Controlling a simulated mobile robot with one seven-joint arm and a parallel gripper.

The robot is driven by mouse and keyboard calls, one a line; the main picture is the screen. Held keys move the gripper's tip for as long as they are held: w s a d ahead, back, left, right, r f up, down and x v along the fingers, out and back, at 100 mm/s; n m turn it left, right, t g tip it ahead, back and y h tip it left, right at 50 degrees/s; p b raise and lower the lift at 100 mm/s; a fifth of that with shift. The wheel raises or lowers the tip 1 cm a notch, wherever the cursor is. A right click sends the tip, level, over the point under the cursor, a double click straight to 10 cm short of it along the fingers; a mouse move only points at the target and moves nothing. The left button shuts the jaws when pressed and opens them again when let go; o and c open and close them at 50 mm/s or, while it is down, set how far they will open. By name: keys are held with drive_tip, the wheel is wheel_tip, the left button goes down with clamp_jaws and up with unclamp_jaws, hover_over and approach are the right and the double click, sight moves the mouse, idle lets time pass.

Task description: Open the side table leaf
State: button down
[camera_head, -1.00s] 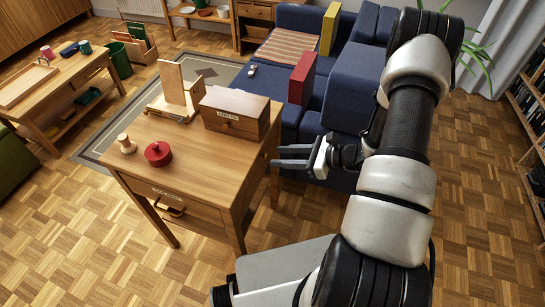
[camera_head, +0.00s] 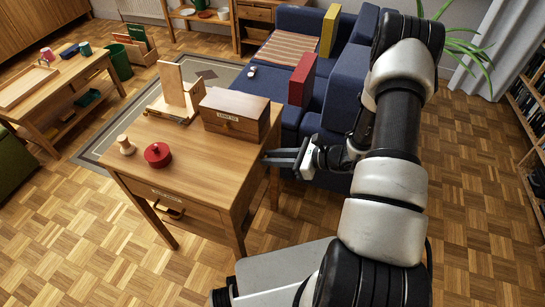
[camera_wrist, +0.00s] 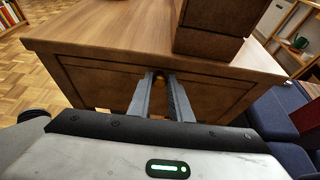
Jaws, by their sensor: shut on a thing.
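The wooden side table (camera_head: 190,170) stands at the middle left, with a drawer at its front. Its right side panel (camera_wrist: 215,95) faces my gripper in the wrist view and hangs upright below the table top. A small brass-coloured knob (camera_wrist: 158,73) shows near the panel's upper edge, between my fingertips and partly hidden by them. My gripper (camera_head: 268,157) reaches in from the right in the head view; it also shows in the wrist view (camera_wrist: 160,78), shut on the knob. The panel lies close against the table's side.
On the table top are a wooden box (camera_head: 235,114), a wooden stand (camera_head: 174,92), a red round pot (camera_head: 157,154) and a small wooden figure (camera_head: 125,145). A blue sofa (camera_head: 335,85) stands close behind the table. Parquet floor is free at the right.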

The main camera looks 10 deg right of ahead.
drive_tip(key=s+d+b, duration=0.1)
drive_tip(key=s+d, duration=0.4)
drive_tip(key=d, duration=0.3)
drive_tip(key=s+d+b, duration=0.1)
drive_tip(key=s+d, duration=0.5)
drive_tip(key=d, duration=0.3)
drive_tip(key=shift+s+d, duration=0.15)
drive_tip(key=shift+s, duration=0.15)
drive_tip(key=c, duration=1.7)
unclamp_jaws()
drive_tip(key=shift+o, duration=0.2)
drive_tip(key=p+v, duration=0.1)
drive_tip(key=v, duration=1.6)
drive_tip(key=shift+p, duration=0.3)
drive_tip(key=shift+d+r, duration=0.1)
drive_tip(key=shift+d, duration=0.05)
